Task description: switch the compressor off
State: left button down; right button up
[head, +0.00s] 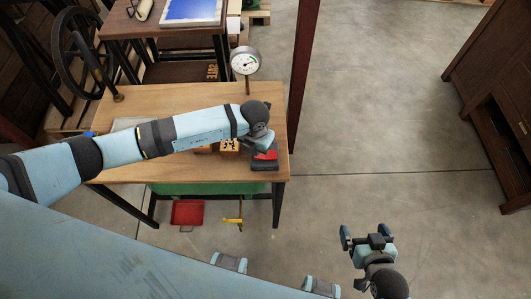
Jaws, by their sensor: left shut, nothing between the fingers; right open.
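A dark switch box with a red top (266,162) sits at the right front corner of the wooden table (150,171). It looks like the compressor's switch, and its markings are too small to read. My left arm reaches across the table, and my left gripper (263,148) is shut and empty right at the red top. Whether its fingertips touch the red part I cannot tell. My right gripper (368,239) is open and empty over the floor at the lower right, away from the table.
A dial gauge (245,61) stands on a stem at the table's back right. Small wooden blocks with dark marks (229,147) lie left of the switch. A red tray (187,212) lies below the table. A dark red post (303,70) rises beside it.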

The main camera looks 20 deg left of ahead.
pick_arm(q)
jog(key=shift+f+b, duration=0.45)
jog(key=shift+f, duration=0.15)
jog(key=shift+r, duration=0.1)
jog(key=shift+r+p, duration=2.55)
jog(key=shift+r, duration=0.9)
